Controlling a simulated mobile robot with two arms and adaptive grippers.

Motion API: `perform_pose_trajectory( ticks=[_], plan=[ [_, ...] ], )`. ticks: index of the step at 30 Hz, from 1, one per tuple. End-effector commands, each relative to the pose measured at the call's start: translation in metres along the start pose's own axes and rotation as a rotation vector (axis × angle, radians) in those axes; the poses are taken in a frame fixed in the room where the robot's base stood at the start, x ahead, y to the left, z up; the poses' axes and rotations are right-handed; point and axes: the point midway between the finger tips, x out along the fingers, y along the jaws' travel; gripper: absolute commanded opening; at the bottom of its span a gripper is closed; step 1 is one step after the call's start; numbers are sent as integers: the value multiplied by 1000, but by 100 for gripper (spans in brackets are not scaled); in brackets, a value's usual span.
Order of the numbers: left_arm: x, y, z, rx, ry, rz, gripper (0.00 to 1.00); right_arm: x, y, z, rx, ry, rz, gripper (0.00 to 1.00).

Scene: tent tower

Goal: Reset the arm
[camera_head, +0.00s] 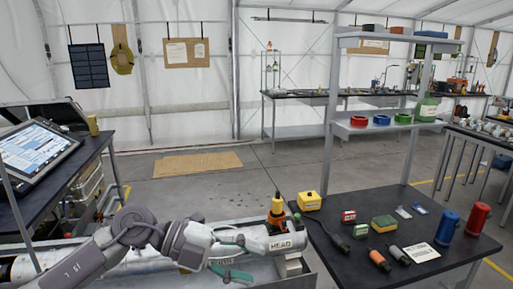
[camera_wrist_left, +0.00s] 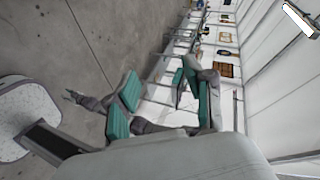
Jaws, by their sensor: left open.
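My left arm reaches in from the left in the head view. My left gripper (camera_head: 245,258) is at its end, with teal finger pads spread apart and nothing between them. It is in front of a white cylinder marked HEAD (camera_head: 281,243); I cannot tell whether they touch. In the left wrist view the gripper (camera_wrist_left: 155,95) shows teal-padded fingers apart, with floor and tent wall behind. My right gripper is not in view.
A dark table (camera_head: 345,262) at the right holds a yellow box (camera_head: 309,201), a blue cup (camera_head: 447,228), a red cup (camera_head: 478,219) and several small items. A shelf (camera_head: 380,127) rises behind it. The middle floor is open, with a cardboard sheet (camera_head: 197,164).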

Motion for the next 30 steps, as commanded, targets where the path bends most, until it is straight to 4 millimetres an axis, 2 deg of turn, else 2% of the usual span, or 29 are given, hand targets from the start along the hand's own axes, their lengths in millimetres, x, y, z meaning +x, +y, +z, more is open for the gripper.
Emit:
perform_pose_trajectory(
  ticks=[1,4,6,8,11,14,17,18,20,21,24,27,30],
  plan=[
    [15,-13,-13,-14,39,-155,52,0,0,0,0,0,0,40],
    [20,-46,-25,-67,45,-476,52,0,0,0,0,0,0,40],
    [11,-62,-24,-139,8,-687,52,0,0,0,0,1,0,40],
    [-3,-68,-15,-222,-51,-854,52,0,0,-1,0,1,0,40],
    [-31,-57,9,-398,-198,-1087,52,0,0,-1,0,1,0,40],
    [-60,-18,37,-619,-397,-1250,52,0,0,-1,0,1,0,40],
    [-81,47,59,-873,-629,-1326,52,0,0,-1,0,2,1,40],
    [-86,77,63,-978,-724,-1330,52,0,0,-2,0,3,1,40],
    [-91,123,64,-1129,-857,-1309,52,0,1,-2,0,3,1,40],
    [-92,154,60,-1227,-940,-1280,52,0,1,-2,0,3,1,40],
    [-89,226,40,-1456,-1122,-1165,52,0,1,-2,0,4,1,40],
    [-84,281,12,-1638,-1252,-1026,52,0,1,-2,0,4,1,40],
    [-78,320,-17,-1774,-1336,-894,52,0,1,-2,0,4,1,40]
  ],
)
